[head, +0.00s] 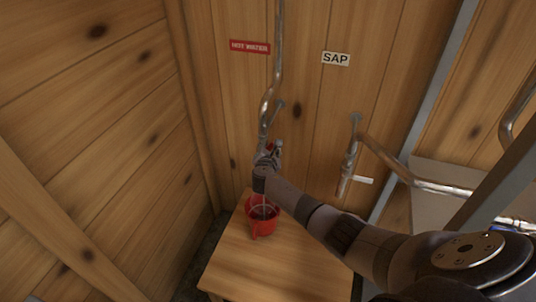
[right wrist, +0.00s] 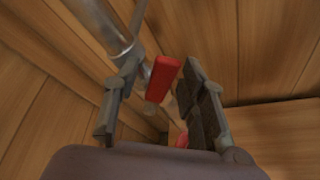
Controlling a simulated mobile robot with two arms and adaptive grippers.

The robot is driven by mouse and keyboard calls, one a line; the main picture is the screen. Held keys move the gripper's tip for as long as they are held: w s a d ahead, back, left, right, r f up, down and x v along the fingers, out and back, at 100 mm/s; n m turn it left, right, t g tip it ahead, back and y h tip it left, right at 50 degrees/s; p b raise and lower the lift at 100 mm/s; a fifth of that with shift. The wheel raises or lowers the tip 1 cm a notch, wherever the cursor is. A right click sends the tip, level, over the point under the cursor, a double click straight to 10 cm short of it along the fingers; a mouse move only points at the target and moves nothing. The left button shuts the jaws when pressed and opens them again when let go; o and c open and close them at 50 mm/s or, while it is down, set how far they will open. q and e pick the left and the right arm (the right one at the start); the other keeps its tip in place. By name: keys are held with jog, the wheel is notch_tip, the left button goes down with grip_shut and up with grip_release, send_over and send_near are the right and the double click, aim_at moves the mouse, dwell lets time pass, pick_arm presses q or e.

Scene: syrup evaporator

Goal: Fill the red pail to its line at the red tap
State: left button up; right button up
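The red pail (head: 264,229) stands upright on a small wooden table, below the pipe with the red tap. A pale thin streak shows at its mouth; I cannot tell whether it is a stream or the handle. The fill line and level cannot be made out. My right gripper (head: 272,152) is up at the red tap. In the right wrist view the red tap lever (right wrist: 163,79) lies between the fingers of the open right gripper (right wrist: 160,105), with gaps showing. A bit of red, likely the pail, shows low between the fingers. My left gripper is out of view.
A red sign (head: 250,46) is on the wall by the red tap's pipe. A SAP sign (head: 336,59) is above a second tap with a white lever (head: 363,180). The wooden table (head: 270,268) is bare in front of the pail. A plank wall is close on the left.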

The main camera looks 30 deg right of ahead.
jog(key=v, duration=1.1)
jog(key=shift+s+a, duration=0.2)
jog(key=shift+s, duration=0.05)
